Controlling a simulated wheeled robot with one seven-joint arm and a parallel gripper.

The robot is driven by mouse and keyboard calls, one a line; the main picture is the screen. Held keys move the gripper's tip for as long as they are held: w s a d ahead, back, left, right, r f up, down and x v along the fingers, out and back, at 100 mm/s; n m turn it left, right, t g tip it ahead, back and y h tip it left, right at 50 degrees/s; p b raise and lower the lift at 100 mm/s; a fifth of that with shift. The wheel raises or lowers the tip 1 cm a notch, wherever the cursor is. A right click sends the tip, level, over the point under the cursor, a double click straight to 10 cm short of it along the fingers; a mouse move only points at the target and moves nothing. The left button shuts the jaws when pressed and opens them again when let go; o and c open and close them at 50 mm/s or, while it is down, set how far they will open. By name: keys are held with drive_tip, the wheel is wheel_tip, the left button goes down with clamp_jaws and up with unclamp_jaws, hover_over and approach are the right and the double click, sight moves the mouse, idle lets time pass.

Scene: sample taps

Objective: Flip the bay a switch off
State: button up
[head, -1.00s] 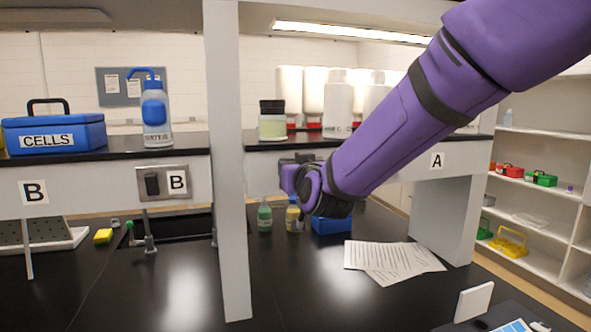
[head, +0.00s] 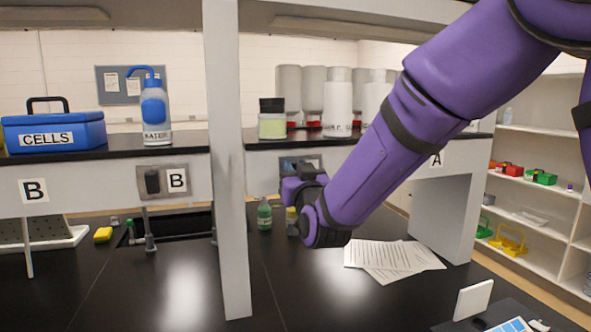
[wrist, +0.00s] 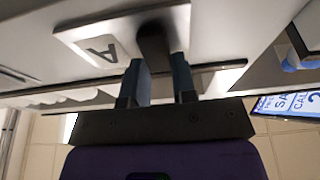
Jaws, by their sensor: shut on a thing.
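The bay A switch (wrist: 156,40) is a dark block on a pale plate (wrist: 75,38) with an upside-down A label in the wrist view. My gripper (wrist: 156,75) is at the switch, its two fingers either side of the dark block and shut on it. In the head view my gripper (head: 297,180) is at the front of the bay A shelf edge and hides most of the switch. The lamp above bay A (head: 345,29) is dark.
A bay B switch (head: 152,181) sits on the left panel beyond a white post (head: 230,200). Bottles stand on the shelf above.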

drive_tip(key=shift+f+t, duration=0.1)
drive_tip(key=shift+t, duration=0.5)
drive_tip(key=o, duration=0.9)
drive_tip(key=shift+s, duration=0.15)
drive_tip(key=v, duration=1)
drive_tip(key=shift+s+d+f, duration=0.15)
drive_tip(key=shift+s+d, duration=0.05)
drive_tip(key=shift+s, duration=0.05)
